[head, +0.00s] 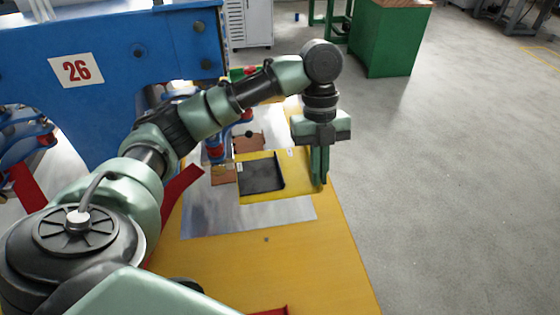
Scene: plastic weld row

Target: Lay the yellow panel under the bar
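The yellow panel (292,174) lies roughly flat over a shiny metal sheet on the yellow table, with a dark square pad (262,175) on it. My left gripper (319,184) points straight down at the panel's right edge. Its fingers are close together and look shut on that edge; the exact contact is too small to see clearly. The bar is hard to make out; the blue press (120,60) and my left arm cover much of the area at the panel's left. My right gripper is not in view.
The metal sheet (205,222) and the bare yellow table (290,260) extend towards me. Brown pieces (248,143) lie behind and left of the panel. A red part (182,190) is beside the table's left edge. Open grey floor (440,190) is at the right; a green cabinet (390,40) stands behind.

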